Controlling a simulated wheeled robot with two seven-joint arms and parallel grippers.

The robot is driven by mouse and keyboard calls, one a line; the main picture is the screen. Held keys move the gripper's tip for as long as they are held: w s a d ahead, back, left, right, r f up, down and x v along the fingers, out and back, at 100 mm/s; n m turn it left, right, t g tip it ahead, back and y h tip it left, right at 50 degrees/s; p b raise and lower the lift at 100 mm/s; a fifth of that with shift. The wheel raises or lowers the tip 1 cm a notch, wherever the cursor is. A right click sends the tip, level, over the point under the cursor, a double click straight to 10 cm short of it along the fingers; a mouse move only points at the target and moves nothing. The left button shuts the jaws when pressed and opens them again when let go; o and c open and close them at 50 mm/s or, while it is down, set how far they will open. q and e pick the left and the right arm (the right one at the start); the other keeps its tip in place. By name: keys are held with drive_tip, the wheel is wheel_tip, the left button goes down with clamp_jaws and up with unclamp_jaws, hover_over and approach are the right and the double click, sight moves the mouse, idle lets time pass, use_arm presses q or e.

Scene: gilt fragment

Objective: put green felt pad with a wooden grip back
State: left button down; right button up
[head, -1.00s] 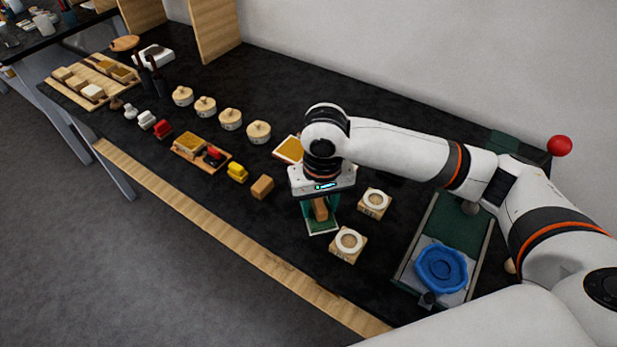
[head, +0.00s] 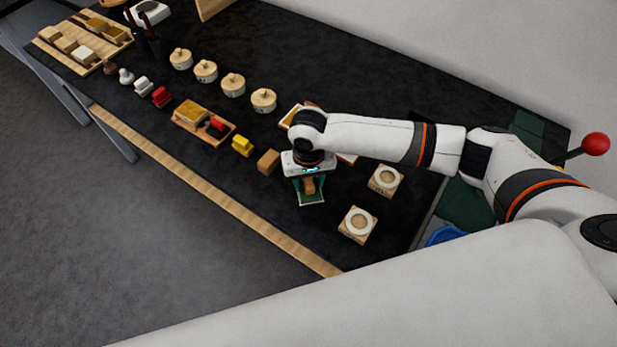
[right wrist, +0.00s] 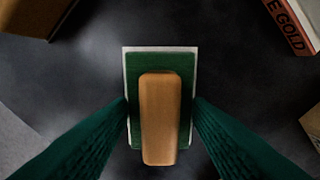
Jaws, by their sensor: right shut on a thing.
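The green felt pad (head: 311,198) with its wooden grip (head: 310,184) is below my right gripper (head: 309,178) in the head view. In the right wrist view the pad (right wrist: 160,62) has a pale border, and the tan grip (right wrist: 160,120) stands along its middle. The green fingers of my right gripper (right wrist: 160,108) come in on both sides of it, and the gripper is shut on the pad. I cannot tell whether the pad touches the black table top (head: 240,138). My left gripper is not in view.
A wooden block (head: 268,162) is just left of the pad. Two blocks with pale rings (head: 357,224) (head: 385,180) stand to its right. A yellow piece (head: 242,146), a wooden tray (head: 190,113) and several round lidded pots (head: 264,100) are farther left. A blue thing (head: 445,235) is partly hidden by my arm.

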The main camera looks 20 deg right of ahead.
sight(309, 181)
drive_tip(key=shift+s+f, duration=0.1)
drive_tip(key=shift+f, duration=0.05)
drive_tip(key=o, duration=0.9)
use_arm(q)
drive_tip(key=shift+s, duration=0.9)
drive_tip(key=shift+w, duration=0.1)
use_arm(e)
drive_tip(key=shift+r, duration=0.45)
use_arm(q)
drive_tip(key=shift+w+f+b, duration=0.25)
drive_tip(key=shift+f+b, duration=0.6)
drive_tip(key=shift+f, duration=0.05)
use_arm(e)
wheel_tip(309, 181, up, 11)
drive_tip(key=shift+r, duration=0.2)
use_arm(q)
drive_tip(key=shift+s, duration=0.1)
use_arm(e)
drive_tip(key=shift+f, duration=0.1)
